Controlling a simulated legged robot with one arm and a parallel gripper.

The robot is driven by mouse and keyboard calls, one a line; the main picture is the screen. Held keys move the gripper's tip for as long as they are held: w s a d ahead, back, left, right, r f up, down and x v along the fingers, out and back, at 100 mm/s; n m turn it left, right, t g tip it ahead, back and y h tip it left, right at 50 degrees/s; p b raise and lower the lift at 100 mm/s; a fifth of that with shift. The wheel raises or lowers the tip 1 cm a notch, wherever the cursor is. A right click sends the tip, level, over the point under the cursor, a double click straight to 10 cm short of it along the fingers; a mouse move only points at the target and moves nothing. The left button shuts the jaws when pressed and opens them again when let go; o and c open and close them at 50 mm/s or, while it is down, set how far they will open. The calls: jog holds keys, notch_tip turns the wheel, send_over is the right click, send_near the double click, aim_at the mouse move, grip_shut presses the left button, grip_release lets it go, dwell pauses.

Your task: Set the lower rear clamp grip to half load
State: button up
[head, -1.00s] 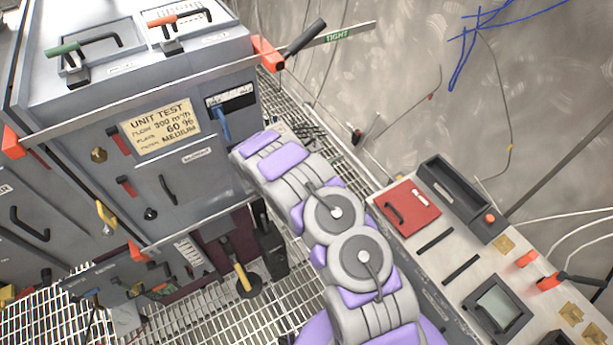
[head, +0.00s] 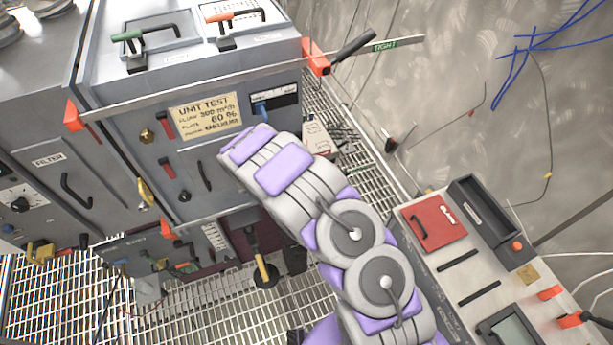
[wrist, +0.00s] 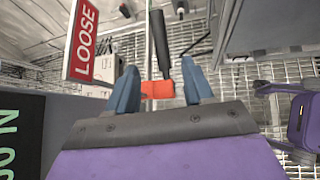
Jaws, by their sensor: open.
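In the wrist view, my gripper (wrist: 160,88) is open, with its two blue fingers apart. An orange clamp block (wrist: 157,90) shows between the fingertips, and a black clamp grip (wrist: 159,40) rises behind it. I cannot tell whether the fingers touch it. A red LOOSE sign (wrist: 84,40) stands left of the grip, apart from it. In the head view, my gripper is hidden beyond my arm. An upper clamp grip (head: 353,46) on the cabinet's right corner lies near a green TIGHT label (head: 384,46). An orange clamp (head: 168,229) shows at the cabinet's lower front edge.
The grey cabinet (head: 110,110) carries a UNIT TEST card (head: 205,115) and several handles. A console (head: 455,262) with a red cover (head: 434,221) stands at the right. Grating floor (head: 200,310) lies below, and a dark panel with green text (wrist: 14,135) sits lower left in the wrist view.

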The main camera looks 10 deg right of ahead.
jog(key=shift+p+v, duration=0.3)
jog(key=shift+v, duration=2.05)
jog(key=shift+w, duration=0.15)
jog(key=s+d+r+m+g, duration=0.3)
jog(key=s+d+r+m, duration=0.4)
jog(key=r, duration=0.4)
jog(key=s+d+r+m+g, duration=0.3)
jog(key=s+d+r+m, duration=0.3)
jog(key=s+d+r, duration=0.3)
jog(key=s+a+r+m+y, duration=0.2)
jog(key=s+y, duration=0.1)
jog(key=s, duration=0.5)
jog(key=s+a+r+m+y, duration=0.3)
jog(key=s, duration=0.5)
jog(key=s+a+r+m+g+y, duration=0.1)
jog(key=s+a+r+m+y, duration=0.1)
jog(key=s, duration=0.7)
jog(key=shift+a+r+m+y, duration=0.4)
jog(key=shift+a+r+m, duration=0.25)
jog(key=shift+r+m, duration=0.05)
